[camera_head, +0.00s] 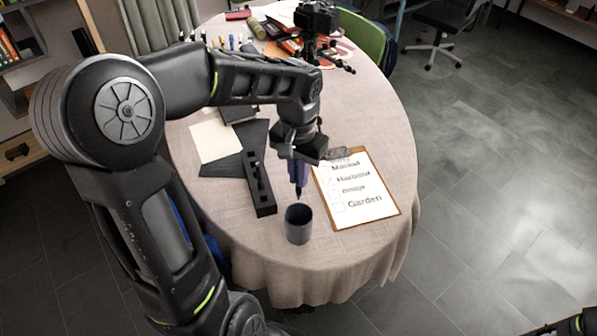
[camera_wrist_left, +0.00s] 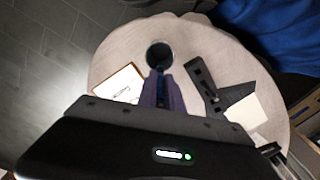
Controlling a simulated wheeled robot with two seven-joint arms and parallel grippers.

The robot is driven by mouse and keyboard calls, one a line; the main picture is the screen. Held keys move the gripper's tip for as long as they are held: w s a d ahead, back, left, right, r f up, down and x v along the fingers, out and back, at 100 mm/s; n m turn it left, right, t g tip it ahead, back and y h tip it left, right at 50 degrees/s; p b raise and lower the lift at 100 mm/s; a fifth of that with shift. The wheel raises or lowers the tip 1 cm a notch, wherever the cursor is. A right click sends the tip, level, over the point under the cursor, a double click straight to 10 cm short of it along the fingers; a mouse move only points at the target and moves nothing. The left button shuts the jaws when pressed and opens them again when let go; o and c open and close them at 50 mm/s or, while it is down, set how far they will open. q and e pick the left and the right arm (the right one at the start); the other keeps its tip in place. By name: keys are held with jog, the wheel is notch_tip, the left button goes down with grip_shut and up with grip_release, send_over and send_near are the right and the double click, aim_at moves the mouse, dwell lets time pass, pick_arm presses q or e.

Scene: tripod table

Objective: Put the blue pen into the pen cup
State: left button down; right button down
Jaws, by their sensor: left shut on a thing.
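My left gripper (camera_head: 299,174) is shut on the blue pen (camera_head: 298,193), which points tip down. The pen (camera_wrist_left: 160,84) also shows between the purple fingers in the left wrist view, with its upper part hidden by the gripper. The dark grey pen cup (camera_head: 299,234) stands upright on the table near its front edge, with its mouth open. In the head view the pen tip is just above and behind the cup's rim, apart from it. In the left wrist view the cup (camera_wrist_left: 160,56) lies just beyond the pen tip.
A clipboard (camera_head: 379,207) with a written list lies right of the cup. A black slotted holder (camera_head: 260,190) lies to the left, near a pale paper (camera_head: 214,141). A small black tripod (camera_head: 313,45) stands at the back. The cloth-covered table (camera_head: 340,262) is clear around the cup.

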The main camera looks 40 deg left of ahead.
aim_at(299, 194)
pick_arm(q)
notch_tip(299, 194, down, 5)
jog(key=b, duration=0.3)
jog(key=shift+f+b, duration=2.55)
jog(key=shift+f, duration=0.4)
jog(key=c, duration=1.4)
grip_release()
notch_tip(299, 194, up, 8)
jog(key=shift+f, duration=0.1)
jog(key=shift+s, duration=0.1)
